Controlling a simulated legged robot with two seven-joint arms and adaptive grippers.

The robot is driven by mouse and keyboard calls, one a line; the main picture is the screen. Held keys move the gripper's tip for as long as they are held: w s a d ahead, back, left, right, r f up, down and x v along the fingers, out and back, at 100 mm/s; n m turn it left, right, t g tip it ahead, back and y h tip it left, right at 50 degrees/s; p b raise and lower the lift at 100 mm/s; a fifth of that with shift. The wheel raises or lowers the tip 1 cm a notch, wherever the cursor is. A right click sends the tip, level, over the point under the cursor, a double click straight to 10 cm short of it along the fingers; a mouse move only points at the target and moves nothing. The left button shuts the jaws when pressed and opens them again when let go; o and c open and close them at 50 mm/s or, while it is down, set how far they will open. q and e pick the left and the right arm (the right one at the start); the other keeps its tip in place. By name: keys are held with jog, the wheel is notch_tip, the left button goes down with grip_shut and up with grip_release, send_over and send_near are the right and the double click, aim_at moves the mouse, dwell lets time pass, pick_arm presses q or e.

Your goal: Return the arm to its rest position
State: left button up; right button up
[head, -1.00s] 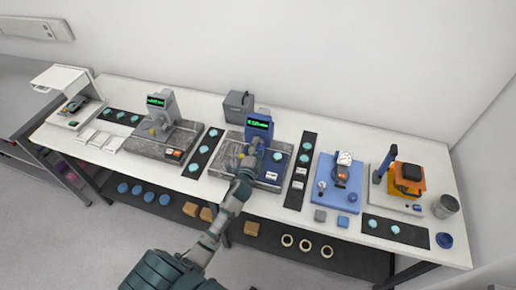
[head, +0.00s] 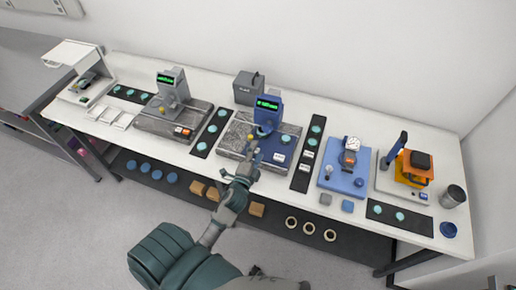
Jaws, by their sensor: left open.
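My left gripper (head: 251,151) is open, its fingers small in the head view. It appears over the front part of the grey granite plate (head: 231,144) of the middle station, in front of the blue instrument (head: 268,112) with the green display. I cannot tell its height above the plate. No held object shows at its fingers. My left arm (head: 213,232) reaches up from the bottom of the view, bent at the elbow. My right gripper does not show.
A grey instrument (head: 171,86) stands on another granite plate to the left. Dark strips with teal discs, a blue board (head: 346,182) and an orange device (head: 412,168) share the white bench (head: 325,112). A lower shelf holds blue discs, brown blocks and rings.

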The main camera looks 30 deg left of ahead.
pick_arm(q)
jog(key=shift+f, duration=0.1)
dwell(0.3)
jog(key=s+d+f+n+g+h, duration=0.1)
jog(key=s+d+f+n+g, duration=0.3)
jog(key=s, duration=0.4)
jog(key=s+d+f+n+g+h, duration=0.25)
jog(key=s+d+f+g, duration=0.2)
jog(key=s, duration=0.35)
jog(key=s+d+f+n+g+h, duration=0.1)
jog(key=s+d+f+n+g, duration=0.4)
jog(key=s, duration=0.4)
notch_tip(320, 180, down, 29)
jog(key=s+a+m+g+b, duration=0.1)
jog(key=s+g, duration=0.1)
jog(key=s+a+f+g+b, duration=0.1)
jog(key=s+a+f, duration=0.2)
jog(key=s+f, duration=1.3)
jog(key=shift+s+a, duration=0.15)
jog(key=shift+s, duration=0.35)
jog(key=shift+m+y, duration=0.25)
